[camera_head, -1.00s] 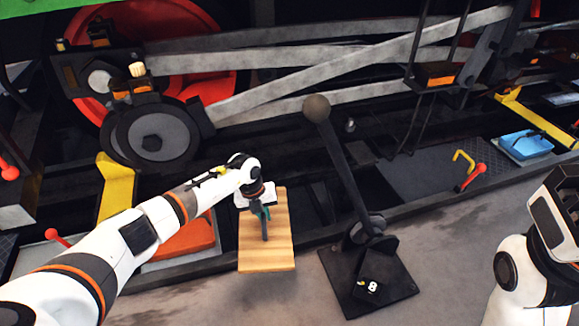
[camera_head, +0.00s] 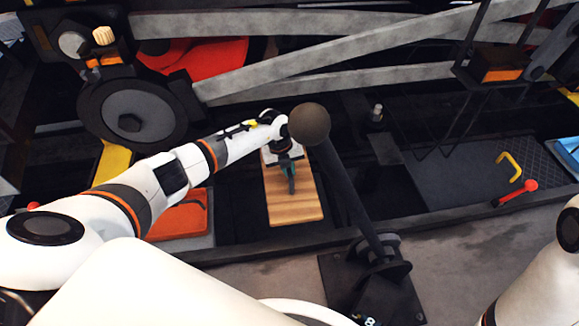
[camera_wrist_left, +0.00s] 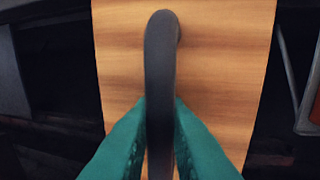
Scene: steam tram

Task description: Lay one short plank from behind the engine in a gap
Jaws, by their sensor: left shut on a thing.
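The short plank (camera_head: 297,209) is light wood with a dark bar handle, which shows large in the left wrist view (camera_wrist_left: 160,50). My left gripper (camera_head: 289,176) is shut on this handle, its teal fingers (camera_wrist_left: 160,115) on either side. In the head view the plank lies over a dark gap (camera_head: 240,205) in the engine's side deck, with dark openings on both sides of it. Its near end is close to the deck's front edge. I cannot tell whether it rests on the deck or hangs above it. My right gripper is out of view.
A lever with a round knob (camera_head: 310,124) stands close right of the plank on a dark base (camera_head: 350,285). An orange-red panel (camera_head: 180,217) lies left. A dark plate with a yellow handle (camera_head: 510,166) and a red-knobbed lever (camera_head: 530,186) are at right. Grey rods (camera_head: 330,90) cross behind.

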